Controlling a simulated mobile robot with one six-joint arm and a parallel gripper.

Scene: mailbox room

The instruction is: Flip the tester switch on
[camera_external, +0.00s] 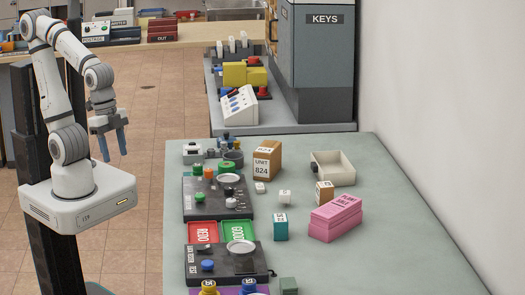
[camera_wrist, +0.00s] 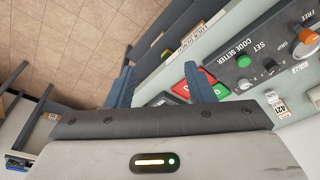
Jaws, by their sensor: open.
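My gripper (camera_external: 112,144) hangs fingers-down in the air to the left of the green-grey table, open and empty, well apart from the panels. In the wrist view its blue fingers (camera_wrist: 157,78) are spread apart.
Red REDO (camera_external: 202,232) and green GOOD (camera_external: 238,232) trays lie between the panels. A UNIT 824 box (camera_external: 267,161), white tray (camera_external: 346,178), pink stack (camera_external: 335,220) and teal box (camera_external: 280,226) stand to the right. The table's right side is clear beside the wall.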

